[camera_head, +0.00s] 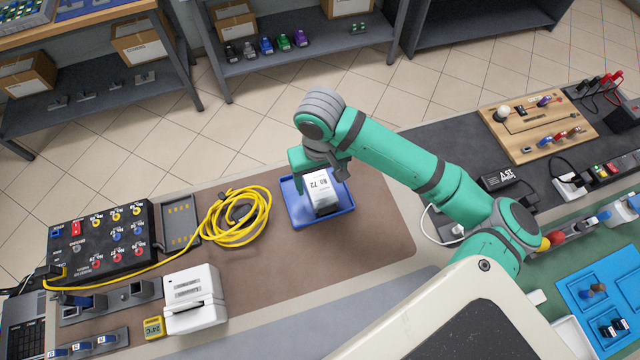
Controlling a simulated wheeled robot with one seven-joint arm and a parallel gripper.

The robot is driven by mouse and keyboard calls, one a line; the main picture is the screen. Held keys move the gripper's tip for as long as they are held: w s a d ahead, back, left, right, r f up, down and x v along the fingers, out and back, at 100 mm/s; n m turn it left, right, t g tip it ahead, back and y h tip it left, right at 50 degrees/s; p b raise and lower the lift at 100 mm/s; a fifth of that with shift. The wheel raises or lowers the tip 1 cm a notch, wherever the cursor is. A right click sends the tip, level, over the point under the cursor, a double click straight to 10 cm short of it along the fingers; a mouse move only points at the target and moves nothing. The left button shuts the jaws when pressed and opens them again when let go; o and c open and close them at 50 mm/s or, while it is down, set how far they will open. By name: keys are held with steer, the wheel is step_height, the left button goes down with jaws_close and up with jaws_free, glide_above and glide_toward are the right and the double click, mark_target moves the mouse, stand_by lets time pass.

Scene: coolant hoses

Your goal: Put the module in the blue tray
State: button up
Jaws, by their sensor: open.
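The module (321,190) is a small white block with a dark side and a printed label reading "No. 72". It is at the blue tray (296,219), within its outline in the head view. I cannot tell whether it rests on the tray floor or stands slightly above it. My gripper (322,170) is directly over the module's upper end, its jaws open. The fingertips are partly hidden by the module and my wrist, so I cannot see whether they touch it.
A coiled yellow cable (236,216) lies left of the tray and runs to a black connector panel (100,240). A white device (193,300) stands at the front left. A wooden board (537,126) with parts is at the right. The brown mat (370,235) is clear right of the tray.

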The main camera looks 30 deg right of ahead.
mark_target(320, 189)
step_height(320, 189, up, 8)
steer(key=shift+r, duration=0.25)
step_height(320, 189, down, 12)
steer(key=shift+f, duration=0.25)
step_height(320, 189, up, 2)
steer(key=shift+w+a+r, duration=0.1)
steer(key=shift+r, duration=0.6)
stand_by(0.4)
